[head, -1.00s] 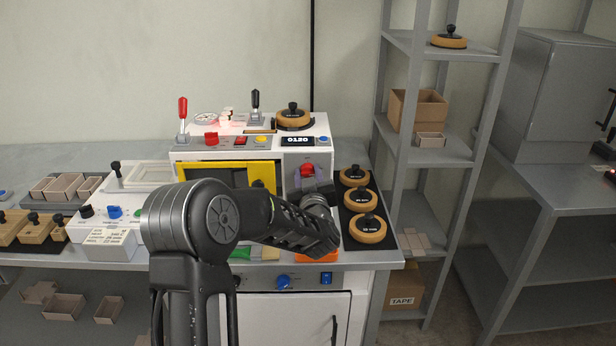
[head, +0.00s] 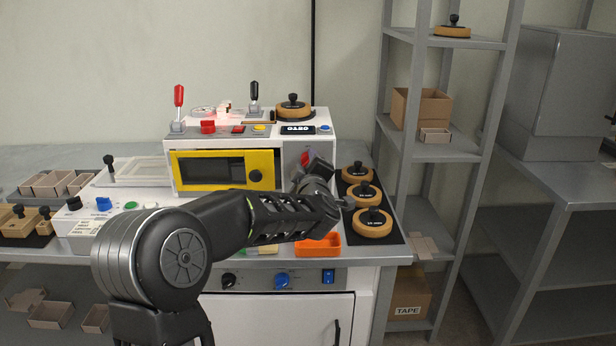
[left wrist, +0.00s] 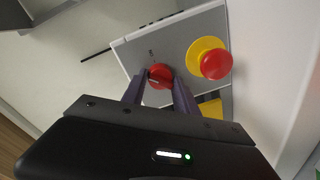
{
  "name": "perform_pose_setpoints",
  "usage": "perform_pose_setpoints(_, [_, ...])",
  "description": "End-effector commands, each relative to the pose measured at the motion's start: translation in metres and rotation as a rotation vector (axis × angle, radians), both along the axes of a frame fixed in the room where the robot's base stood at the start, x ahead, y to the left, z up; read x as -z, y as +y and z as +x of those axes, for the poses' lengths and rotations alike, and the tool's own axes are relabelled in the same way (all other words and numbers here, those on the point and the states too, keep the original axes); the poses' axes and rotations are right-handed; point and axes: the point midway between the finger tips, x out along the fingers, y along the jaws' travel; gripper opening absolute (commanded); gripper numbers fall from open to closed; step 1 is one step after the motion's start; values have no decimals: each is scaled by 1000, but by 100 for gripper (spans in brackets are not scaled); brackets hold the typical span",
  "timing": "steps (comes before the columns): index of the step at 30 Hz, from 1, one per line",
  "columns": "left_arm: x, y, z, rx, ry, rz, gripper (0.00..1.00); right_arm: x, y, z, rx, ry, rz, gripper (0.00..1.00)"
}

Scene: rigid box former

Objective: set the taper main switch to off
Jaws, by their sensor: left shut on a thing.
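The taper (head: 225,150) is a white machine with a yellow-framed front. Its red main switch knob (left wrist: 160,76) sits on a grey side panel (left wrist: 185,45), beside a red mushroom button on a yellow collar (left wrist: 215,64). My left gripper (left wrist: 159,88) is shut on the red knob, one finger on each side. A small pale mark shows on the knob; the panel lettering is too small to read. In the head view, my left gripper (head: 314,172) is in front of the panel and hides most of it; a bit of red (head: 305,158) shows beside it. My right gripper is out of view.
An orange tray (head: 320,246) lies on the bench below my left wrist. Several wooden round pieces with black knobs (head: 372,222) stand on a black mat to the right. A red-handled lever (head: 179,95) stands on top of the machine. A grey shelf rack (head: 435,148) stands further right.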

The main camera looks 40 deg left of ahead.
Motion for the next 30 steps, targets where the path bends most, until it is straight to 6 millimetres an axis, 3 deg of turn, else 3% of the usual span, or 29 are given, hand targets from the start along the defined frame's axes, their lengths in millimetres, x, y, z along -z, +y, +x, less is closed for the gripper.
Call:
perform_pose_setpoints(1, [3,-1,1,3,-32,-34,0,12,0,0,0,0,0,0])
perform_pose_setpoints(15, [3,0,0,3,-300,-387,0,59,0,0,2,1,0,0])
perform_pose_setpoints(30, [0,1,-1,2,-475,-618,0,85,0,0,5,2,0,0])
